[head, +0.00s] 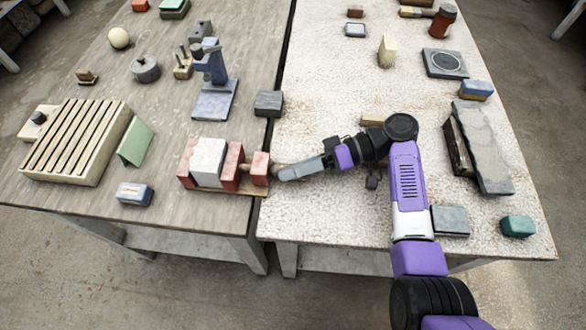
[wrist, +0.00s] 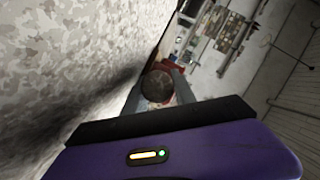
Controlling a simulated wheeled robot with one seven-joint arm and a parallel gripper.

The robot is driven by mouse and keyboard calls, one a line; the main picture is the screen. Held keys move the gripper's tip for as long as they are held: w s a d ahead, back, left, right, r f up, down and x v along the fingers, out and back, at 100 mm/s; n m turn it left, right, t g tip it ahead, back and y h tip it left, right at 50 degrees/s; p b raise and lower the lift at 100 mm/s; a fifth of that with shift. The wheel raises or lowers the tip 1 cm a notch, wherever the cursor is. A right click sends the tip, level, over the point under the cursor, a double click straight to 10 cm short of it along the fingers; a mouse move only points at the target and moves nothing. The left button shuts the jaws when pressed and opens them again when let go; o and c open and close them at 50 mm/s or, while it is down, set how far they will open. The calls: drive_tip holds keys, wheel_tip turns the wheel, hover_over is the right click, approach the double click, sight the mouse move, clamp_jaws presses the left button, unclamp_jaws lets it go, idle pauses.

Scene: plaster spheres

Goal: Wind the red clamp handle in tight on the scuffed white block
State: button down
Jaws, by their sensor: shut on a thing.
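The red clamp (head: 232,167) stands near the right edge of the left table, on a thin wooden base. The scuffed white block (head: 208,160) sits upright between its red jaws, with no clear gap visible from the head. My gripper (head: 279,173) reaches in from the right, level with the clamp's right end. It is shut on the clamp handle, whose round brown end (wrist: 157,87) shows between the fingers in the wrist view. Some red of the clamp (wrist: 173,66) shows just beyond it. The fingers hide most of the handle in the head view.
A slatted tan rack (head: 75,141), a green wedge (head: 135,141) and a blue block (head: 134,194) lie left of the clamp. A dark grey block (head: 268,103) and a blue stand (head: 213,98) are behind it. A gap separates the two tables.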

drive_tip(key=shift+m, duration=0.3)
idle(0.4)
drive_tip(key=c, duration=1.3)
unclamp_jaws()
wheel_tip(320, 180, up, 20)
